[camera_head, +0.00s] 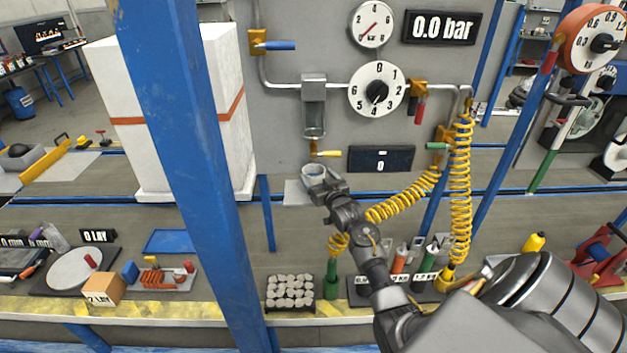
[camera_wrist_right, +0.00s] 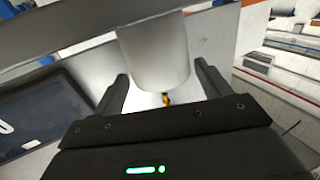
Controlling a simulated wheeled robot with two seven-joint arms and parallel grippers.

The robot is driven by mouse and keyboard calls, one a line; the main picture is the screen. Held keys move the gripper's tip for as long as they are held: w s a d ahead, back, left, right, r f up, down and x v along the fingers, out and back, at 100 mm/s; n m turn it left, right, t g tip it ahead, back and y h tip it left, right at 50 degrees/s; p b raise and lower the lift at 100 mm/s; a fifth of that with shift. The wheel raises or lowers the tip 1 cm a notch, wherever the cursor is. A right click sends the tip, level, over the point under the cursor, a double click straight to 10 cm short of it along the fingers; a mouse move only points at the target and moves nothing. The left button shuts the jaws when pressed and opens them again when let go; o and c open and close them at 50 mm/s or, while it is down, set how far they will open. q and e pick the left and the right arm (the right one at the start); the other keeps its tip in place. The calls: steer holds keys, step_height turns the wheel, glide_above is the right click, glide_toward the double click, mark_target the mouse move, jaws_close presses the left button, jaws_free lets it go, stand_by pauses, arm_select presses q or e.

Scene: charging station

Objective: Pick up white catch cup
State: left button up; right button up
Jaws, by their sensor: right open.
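The white catch cup (camera_head: 314,172) stands below the small tap with the yellow handle (camera_head: 327,154) on the grey panel. My right gripper (camera_head: 325,186) is at the cup, reaching it from the front right. In the right wrist view the cup's white wall (camera_wrist_right: 153,50) shows between the two dark fingers of my right gripper (camera_wrist_right: 160,76). The fingers are apart, one on each side of the cup, with a visible gap at the left. Whether the right finger touches cannot be told. My left gripper is not in view.
A sight glass (camera_head: 314,105) hangs above the tap. A blue post (camera_head: 190,150) rises at the left. Yellow coiled hoses (camera_head: 461,190) hang at the right. A tray of grey stones (camera_head: 290,291) sits at the bench's front edge.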

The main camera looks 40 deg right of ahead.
mark_target(310, 166)
steer(key=shift+p+x, duration=0.4)
steer(key=shift+x, duration=1.5)
steer(key=shift+c, duration=0.2)
steer(key=c, duration=0.7)
steer(key=shift+r, duration=0.15)
